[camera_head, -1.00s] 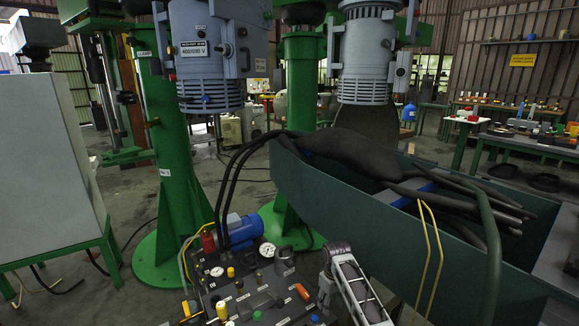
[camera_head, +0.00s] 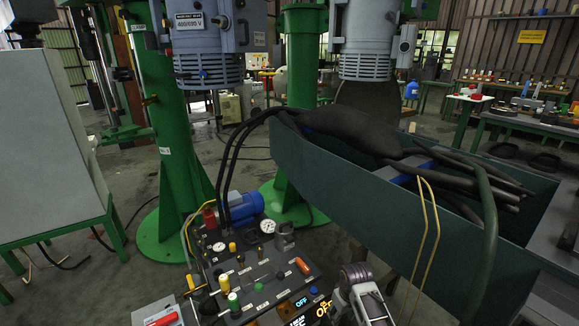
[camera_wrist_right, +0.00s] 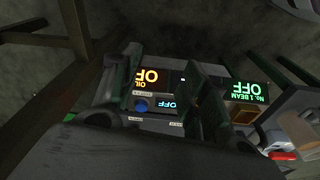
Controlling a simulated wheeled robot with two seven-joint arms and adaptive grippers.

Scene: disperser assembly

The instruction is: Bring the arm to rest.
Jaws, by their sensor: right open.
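My right arm (camera_head: 358,296) shows at the bottom of the head view, beside the right edge of the control console (camera_head: 235,262). In the right wrist view, my right gripper (camera_wrist_right: 165,92) has its two dark fingers spread apart, with nothing visible between them but the console's displays behind. The orange display (camera_wrist_right: 148,77) and blue display (camera_wrist_right: 168,104) both read OFF. A green display (camera_wrist_right: 245,90) also reads OFF, with "No. 1 BEAM" beside it. I cannot tell the gap from the fingertips to the console. My left gripper is not in view.
A long green bin (camera_head: 330,178) with dark hoses stands right of the console. Green columns (camera_head: 180,150) with grey motors (camera_head: 205,50) rise behind it. A grey cabinet (camera_head: 45,150) on a green stand is at left. Yellow tubing (camera_head: 427,235) arches near my right arm.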

